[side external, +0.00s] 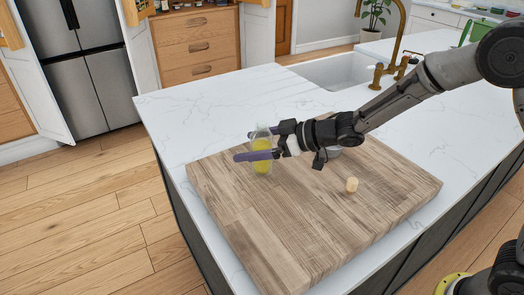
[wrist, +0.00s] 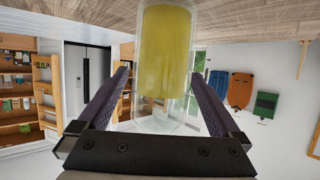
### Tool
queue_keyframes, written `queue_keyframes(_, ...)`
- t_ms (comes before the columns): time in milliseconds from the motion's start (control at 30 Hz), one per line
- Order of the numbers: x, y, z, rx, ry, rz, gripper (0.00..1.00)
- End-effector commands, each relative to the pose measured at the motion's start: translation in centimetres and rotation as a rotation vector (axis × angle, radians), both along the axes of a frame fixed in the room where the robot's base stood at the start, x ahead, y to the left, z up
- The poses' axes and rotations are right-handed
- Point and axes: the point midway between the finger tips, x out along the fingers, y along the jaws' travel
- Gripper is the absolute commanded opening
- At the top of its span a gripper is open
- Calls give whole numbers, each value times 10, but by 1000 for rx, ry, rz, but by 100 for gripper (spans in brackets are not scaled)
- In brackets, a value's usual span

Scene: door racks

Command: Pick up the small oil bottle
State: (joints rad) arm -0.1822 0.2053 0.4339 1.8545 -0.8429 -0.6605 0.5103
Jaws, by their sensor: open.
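The small oil bottle (side external: 262,168) is clear glass with yellow oil in its lower part. It stands upright on the wooden board (side external: 270,220) near its far left edge. My gripper (side external: 257,145) reaches in level from the right, with its two purple fingers open on either side of the bottle. In the wrist view, which is upside down, the bottle (wrist: 166,50) lies between the fingers of my gripper (wrist: 158,78). A gap shows on the left; the right finger looks close to the glass, and I cannot tell whether it touches.
A small cork-coloured cylinder (side external: 352,185) stands on the board to the right. A grey rounded object (side external: 334,152) is partly hidden behind my gripper. The white counter (side external: 210,120) surrounds the board, with a sink (side external: 335,70) and brass tap behind. The board's front is clear.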

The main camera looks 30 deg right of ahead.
Motion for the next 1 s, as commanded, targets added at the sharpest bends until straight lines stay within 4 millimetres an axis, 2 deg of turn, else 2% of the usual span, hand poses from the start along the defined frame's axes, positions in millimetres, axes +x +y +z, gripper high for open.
queue_keyframes(300,4,4,-2,0,0,-1,100)
queue_keyframes(833,4,3,-2,0,-1,-1,5)
queue_keyframes(867,4,3,-2,0,-1,-1,0)
queue_keyframes(1000,5,4,0,2,-4,-1,0)
